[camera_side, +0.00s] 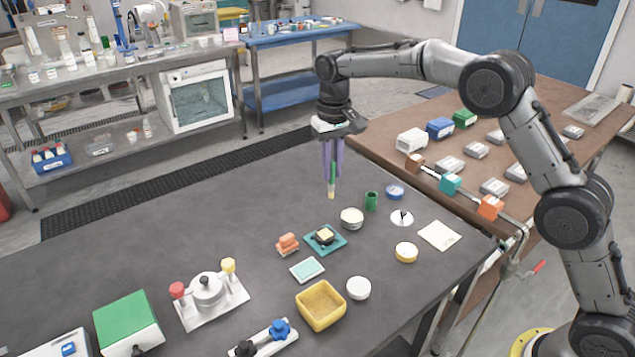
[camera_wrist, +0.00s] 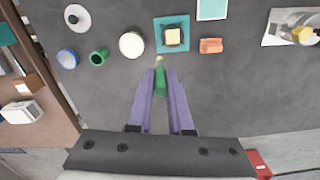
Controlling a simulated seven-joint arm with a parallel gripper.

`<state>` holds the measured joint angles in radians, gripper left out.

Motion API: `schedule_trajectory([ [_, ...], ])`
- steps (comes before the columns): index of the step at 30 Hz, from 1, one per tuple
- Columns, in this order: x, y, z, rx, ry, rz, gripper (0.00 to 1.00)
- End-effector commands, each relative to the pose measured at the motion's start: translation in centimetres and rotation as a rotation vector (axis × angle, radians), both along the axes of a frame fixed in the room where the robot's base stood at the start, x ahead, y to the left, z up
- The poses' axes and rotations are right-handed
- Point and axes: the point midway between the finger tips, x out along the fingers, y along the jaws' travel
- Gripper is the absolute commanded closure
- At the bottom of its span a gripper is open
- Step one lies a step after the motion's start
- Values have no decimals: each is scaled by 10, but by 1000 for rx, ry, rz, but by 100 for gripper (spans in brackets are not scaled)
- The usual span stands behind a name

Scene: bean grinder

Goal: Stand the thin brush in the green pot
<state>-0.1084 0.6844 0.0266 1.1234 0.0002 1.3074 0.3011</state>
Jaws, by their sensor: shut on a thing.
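My gripper (camera_side: 332,172) has purple fingers and is shut on a thin brush (camera_side: 332,188), which has a green handle and a pale tip. The brush hangs upright, tip down, above the dark table. In the wrist view, the brush (camera_wrist: 160,80) shows between the fingertips (camera_wrist: 161,88), its pale tip pointing away from my gripper. The green pot (camera_side: 371,202) stands on the table to the right of the brush in the side view. In the wrist view, the green pot (camera_wrist: 99,57) is to the left of the brush, with its open mouth visible.
Close to the pot are a white round container (camera_side: 352,219), a blue round dish (camera_side: 395,192) and a white disc (camera_side: 402,218) with a dark piece on it. A teal tray (camera_side: 338,247) with a yellow-topped block lies nearer the front.

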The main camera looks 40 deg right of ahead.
Motion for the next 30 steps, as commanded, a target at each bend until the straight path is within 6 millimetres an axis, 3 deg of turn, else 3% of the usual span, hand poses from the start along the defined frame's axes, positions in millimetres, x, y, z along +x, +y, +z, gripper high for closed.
schedule_trajectory([
  [1, 4, -21, 0, 0, 0, -13, 100],
  [6, 9, -83, -1, 0, -2, -58, 100],
  [12, 8, -132, -3, 0, -2, -139, 100],
  [18, 6, -145, -7, 0, 0, -164, 100],
  [30, 6, -145, -38, 1, 3, -164, 100],
])
